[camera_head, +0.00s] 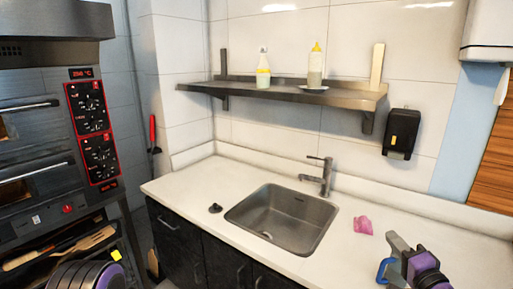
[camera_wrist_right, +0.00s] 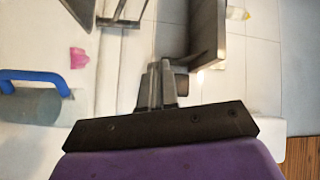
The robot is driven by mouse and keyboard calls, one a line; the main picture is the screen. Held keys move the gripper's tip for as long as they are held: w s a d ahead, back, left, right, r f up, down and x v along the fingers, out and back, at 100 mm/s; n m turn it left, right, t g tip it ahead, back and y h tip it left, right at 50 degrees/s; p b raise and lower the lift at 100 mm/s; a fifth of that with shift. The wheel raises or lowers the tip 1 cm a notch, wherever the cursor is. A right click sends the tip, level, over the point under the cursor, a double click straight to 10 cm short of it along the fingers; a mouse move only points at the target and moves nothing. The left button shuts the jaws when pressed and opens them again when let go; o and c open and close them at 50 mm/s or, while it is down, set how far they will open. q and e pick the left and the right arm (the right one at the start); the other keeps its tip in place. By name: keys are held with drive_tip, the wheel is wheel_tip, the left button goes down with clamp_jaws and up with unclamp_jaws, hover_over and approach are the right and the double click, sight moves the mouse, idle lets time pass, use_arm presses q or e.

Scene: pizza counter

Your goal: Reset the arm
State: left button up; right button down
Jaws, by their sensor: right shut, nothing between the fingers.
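My right gripper (camera_head: 396,243) is at the lower right of the head view, over the right part of the white counter (camera_head: 345,255). Its fingers are shut with nothing between them; they also show in the wrist view (camera_wrist_right: 157,72). My left gripper is out of view; only a purple part of my left arm shows at the lower left of the head view.
A blue-handled grey object (camera_wrist_right: 35,102) lies close to my right gripper. A pink item (camera_head: 362,225) lies beside the sink (camera_head: 285,215) and faucet (camera_head: 322,175). A shelf (camera_head: 290,93) with bottles and a black dispenser (camera_head: 401,133) are on the wall.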

drive_tip(key=s+a+f+n+g+h+b, duration=0.1)
drive_tip(key=s+f+g+h+b, duration=0.2)
drive_tip(key=f, duration=0.7)
drive_tip(key=s+a+f+n+g+b, duration=0.1)
drive_tip(key=s+f+g, duration=0.2)
drive_tip(key=s+f, duration=0.45)
drive_tip(key=s+a+f+n+g+h+b, duration=0.1)
drive_tip(key=s+f+g+h+b, duration=0.15)
drive_tip(key=f, duration=0.85)
drive_tip(key=s+a+f+n+g+b, duration=0.1)
drive_tip(key=s+f+g+b, duration=0.1)
drive_tip(key=s+f, duration=0.7)
drive_tip(key=s+a+f+n+g+b, duration=0.1)
drive_tip(key=s+f+g, duration=0.4)
drive_tip(key=s, duration=0.8)
wheel_tip(320, 180, down, 4)
drive_tip(key=shift+s+a+r+n+b, duration=0.1)
drive_tip(key=shift+s+a+n+b, duration=0.15)
drive_tip(key=shift+n+b, duration=0.4)
drive_tip(key=shift+h, duration=0.25)
